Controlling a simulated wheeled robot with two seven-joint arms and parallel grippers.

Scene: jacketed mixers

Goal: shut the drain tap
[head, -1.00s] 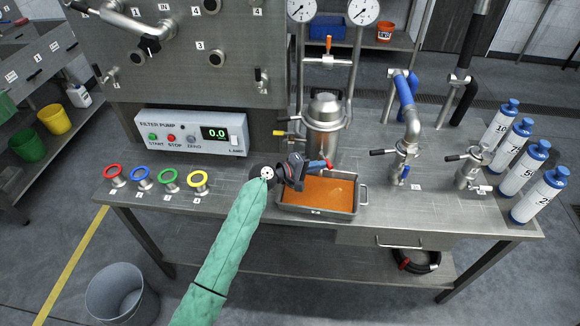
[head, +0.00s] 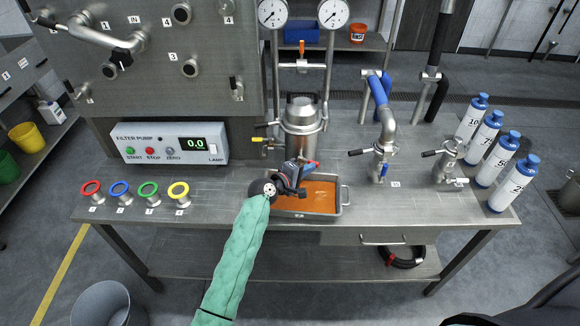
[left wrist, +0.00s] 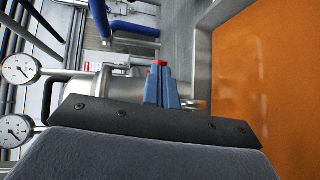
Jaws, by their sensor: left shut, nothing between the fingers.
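A steel jacketed vessel (head: 301,122) stands on the bench behind a tray (head: 345,195) of orange liquid. I cannot clearly make out the drain tap; my left gripper hides the low front of the vessel. My left gripper (head: 313,166) is over the tray's back left part, just in front of the vessel's foot. Its blue, red-tipped fingers are together and empty; they also show in the left wrist view (left wrist: 160,64). There, a small orange-brown part (left wrist: 201,104) lies just right of the fingers, and the tray's liquid is at right. My right gripper is not in view.
A yellow-handled valve (head: 262,140) sticks out left of the vessel. The pump box (head: 170,143) and several coloured rings (head: 149,189) are to the left. Pipe valves (head: 380,160) and several blue-capped bottles (head: 513,182) are to the right. The bench front right of the tray is clear.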

